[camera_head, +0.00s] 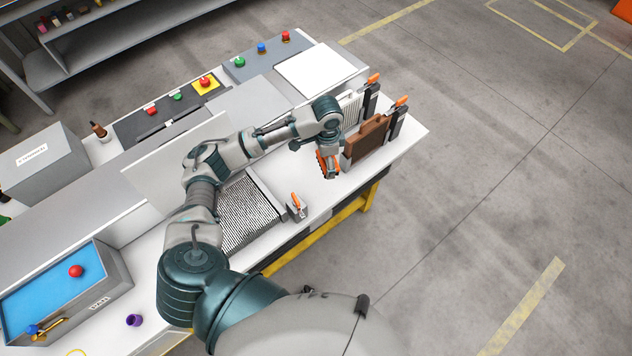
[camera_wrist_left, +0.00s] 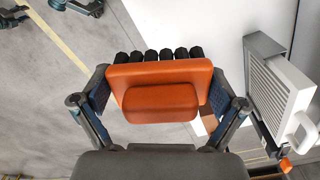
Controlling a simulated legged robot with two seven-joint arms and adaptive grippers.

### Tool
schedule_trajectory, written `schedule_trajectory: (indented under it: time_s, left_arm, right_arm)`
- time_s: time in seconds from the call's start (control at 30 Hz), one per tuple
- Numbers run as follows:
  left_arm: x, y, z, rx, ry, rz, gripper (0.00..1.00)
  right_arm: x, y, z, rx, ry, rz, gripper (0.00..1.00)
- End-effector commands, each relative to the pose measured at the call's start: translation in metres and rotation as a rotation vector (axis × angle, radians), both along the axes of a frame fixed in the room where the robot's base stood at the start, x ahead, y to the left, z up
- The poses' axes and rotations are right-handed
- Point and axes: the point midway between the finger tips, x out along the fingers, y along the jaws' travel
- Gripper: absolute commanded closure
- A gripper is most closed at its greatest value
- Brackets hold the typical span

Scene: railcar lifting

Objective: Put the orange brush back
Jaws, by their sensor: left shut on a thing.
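The orange brush (camera_wrist_left: 160,72) fills the middle of the left wrist view, with a row of black bristles along its far edge. My left gripper (camera_wrist_left: 160,108) is shut on it, one finger on each side. In the head view the brush (camera_head: 327,165) hangs at the end of my left arm, near the table's front edge, left of a brown block (camera_head: 366,140). Part of it is hidden by the gripper, and I cannot tell whether it touches the table. My right gripper is not in view.
Clamps with orange handles (camera_head: 374,78) hold a white ribbed panel (camera_head: 350,108) and the brown block at the table's right end. Another orange-handled clamp (camera_head: 297,207) stands by a ribbed black-and-white panel (camera_head: 246,213). A blue-bottomed box (camera_head: 60,290) holds a red ball.

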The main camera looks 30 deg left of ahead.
Motion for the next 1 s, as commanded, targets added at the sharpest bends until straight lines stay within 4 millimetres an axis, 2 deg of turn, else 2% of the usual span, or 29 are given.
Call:
schedule_trajectory:
  time_s: [0.1, 0.3, 0.5, 0.67, 0.9, 1.0]
  left_arm:
    - [0.004, 0.018, -0.02, -0.006, -0.004, -0.304, 0.59]
    - [0.008, 0.046, -0.049, -0.009, -0.016, -0.804, 0.59]
    - [0.009, 0.062, -0.065, -0.004, -0.02, -1.121, 0.59]
    - [0.009, 0.066, -0.078, -0.003, -0.018, -1.213, 0.59]
    - [0.009, 0.069, -0.124, -0.005, -0.02, -1.221, 0.59]
    - [0.009, 0.069, -0.133, -0.005, -0.021, -1.221, 0.59]
  right_arm:
    - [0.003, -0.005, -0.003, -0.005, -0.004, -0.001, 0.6]
    - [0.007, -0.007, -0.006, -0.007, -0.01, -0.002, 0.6]
    - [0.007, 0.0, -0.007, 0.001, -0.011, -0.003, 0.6]
    - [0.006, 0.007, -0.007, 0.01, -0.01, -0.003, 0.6]
    - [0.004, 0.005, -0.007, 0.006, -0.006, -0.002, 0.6]
    - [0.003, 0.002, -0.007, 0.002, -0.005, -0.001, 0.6]
